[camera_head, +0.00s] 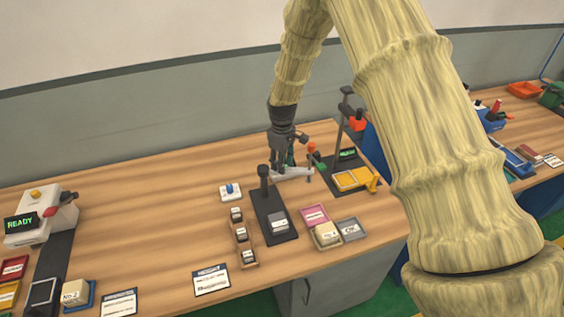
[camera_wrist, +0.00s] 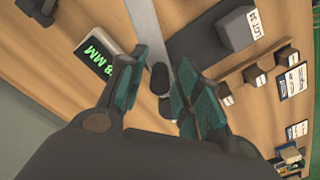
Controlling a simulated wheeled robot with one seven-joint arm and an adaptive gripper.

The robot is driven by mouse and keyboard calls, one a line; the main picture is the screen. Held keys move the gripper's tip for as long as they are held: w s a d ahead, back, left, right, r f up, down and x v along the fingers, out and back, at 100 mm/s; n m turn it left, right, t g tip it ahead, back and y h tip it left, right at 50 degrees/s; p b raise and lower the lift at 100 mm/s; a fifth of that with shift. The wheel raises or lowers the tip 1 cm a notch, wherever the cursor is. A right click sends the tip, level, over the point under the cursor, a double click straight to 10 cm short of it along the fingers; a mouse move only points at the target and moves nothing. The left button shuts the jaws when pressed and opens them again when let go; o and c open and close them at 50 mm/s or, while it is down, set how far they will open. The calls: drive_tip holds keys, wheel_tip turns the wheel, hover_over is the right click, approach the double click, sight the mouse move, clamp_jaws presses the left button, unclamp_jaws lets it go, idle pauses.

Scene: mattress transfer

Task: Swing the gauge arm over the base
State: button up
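The gauge has a dark base plate (camera_head: 275,226) with a short black post (camera_head: 264,182) at its far end. A grey block (camera_head: 279,222) lies on the plate; it also shows in the wrist view (camera_wrist: 236,30). The pale gauge arm (camera_head: 296,173) points right from the post, off the base; it shows as a grey bar in the wrist view (camera_wrist: 147,22). My gripper (camera_head: 281,168) is low over this arm. In the wrist view its teal fingers (camera_wrist: 158,85) stand apart, around a black knob (camera_wrist: 160,77) on the arm. Contact with the knob is unclear.
A stand with a green display (camera_head: 347,154) and yellow tray (camera_head: 352,180) is close on the right. Small blocks in a wooden rack (camera_head: 242,236) stand left of the base. Pink (camera_head: 314,215) and grey (camera_head: 350,229) pads lie right. The table's left middle is mostly clear.

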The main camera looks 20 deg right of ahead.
clamp_jaws()
